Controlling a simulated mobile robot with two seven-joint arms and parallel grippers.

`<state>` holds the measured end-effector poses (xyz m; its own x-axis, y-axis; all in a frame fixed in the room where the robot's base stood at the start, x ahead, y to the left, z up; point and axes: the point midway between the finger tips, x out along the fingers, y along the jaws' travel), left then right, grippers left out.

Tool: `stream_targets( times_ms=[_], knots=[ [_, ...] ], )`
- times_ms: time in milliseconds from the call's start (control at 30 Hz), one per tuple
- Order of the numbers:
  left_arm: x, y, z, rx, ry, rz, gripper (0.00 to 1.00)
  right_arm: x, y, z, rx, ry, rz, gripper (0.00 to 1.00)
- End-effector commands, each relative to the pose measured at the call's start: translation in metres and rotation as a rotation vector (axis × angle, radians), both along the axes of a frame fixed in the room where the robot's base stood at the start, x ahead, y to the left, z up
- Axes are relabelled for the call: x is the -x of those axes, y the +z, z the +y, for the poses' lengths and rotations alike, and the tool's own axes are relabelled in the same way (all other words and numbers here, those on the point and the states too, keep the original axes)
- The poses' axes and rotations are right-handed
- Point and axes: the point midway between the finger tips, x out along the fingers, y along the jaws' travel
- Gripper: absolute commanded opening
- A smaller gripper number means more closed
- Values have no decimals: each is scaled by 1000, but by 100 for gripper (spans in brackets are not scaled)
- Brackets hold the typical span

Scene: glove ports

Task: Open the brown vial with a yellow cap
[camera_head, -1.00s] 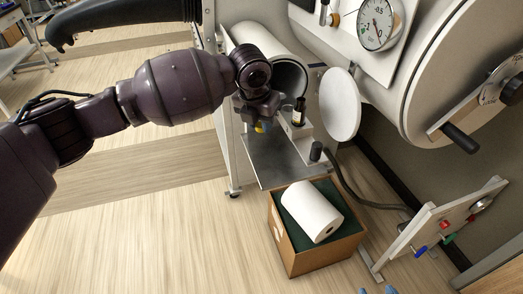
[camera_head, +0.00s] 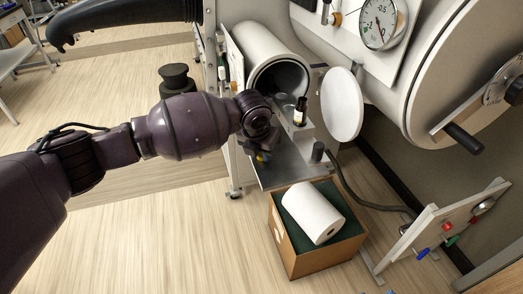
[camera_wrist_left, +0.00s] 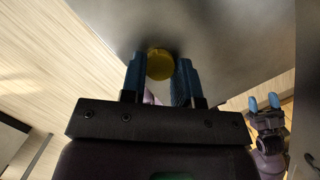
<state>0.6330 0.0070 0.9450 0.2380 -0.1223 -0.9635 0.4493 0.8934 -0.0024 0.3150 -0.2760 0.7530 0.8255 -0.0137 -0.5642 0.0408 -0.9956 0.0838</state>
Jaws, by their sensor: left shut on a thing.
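My left gripper (camera_head: 262,157) is low over the metal tray, pointing down. In the left wrist view its blue fingers (camera_wrist_left: 160,75) are shut on a round yellow cap (camera_wrist_left: 160,64). I cannot tell whether a vial body is under the cap. The cap shows in the head view as a small yellow spot under the gripper. A dark brown vial (camera_head: 300,112) with a white label and a dark top stands upright on a light block, right of the gripper. My right gripper (camera_wrist_left: 264,103) shows at the right of the left wrist view, its blue fingertips apart, with nothing seen between them.
The metal tray (camera_head: 285,173) extends from the open round port (camera_head: 283,78), whose white door (camera_head: 341,104) is swung to the right. A black knob (camera_head: 318,151) stands by the tray. A cardboard box (camera_head: 310,262) with a paper roll (camera_head: 312,212) is below.

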Motion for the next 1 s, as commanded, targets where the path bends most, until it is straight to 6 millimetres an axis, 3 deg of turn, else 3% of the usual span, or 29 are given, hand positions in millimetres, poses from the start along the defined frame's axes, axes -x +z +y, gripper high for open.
stream_targets(
  times_ms=[200, 233, 400, 767, 1000],
  knots=[
    [0, -3, 0, 0, 0, 1, 0, 0, -1, 0, 0, 0, 1, 60],
    [0, -2, 0, 0, 0, 0, 32, 0, -1, 0, 0, 0, 1, 60],
    [0, -2, 0, 0, 0, 0, 54, 0, -1, 0, 0, 0, 0, 60],
    [0, 5, 0, 1, -1, -2, 54, -1, 3, 0, 0, 0, -5, 60],
    [9, 42, 5, 0, -2, -4, 54, -3, 10, 0, 0, 0, -12, 60]
  ],
)
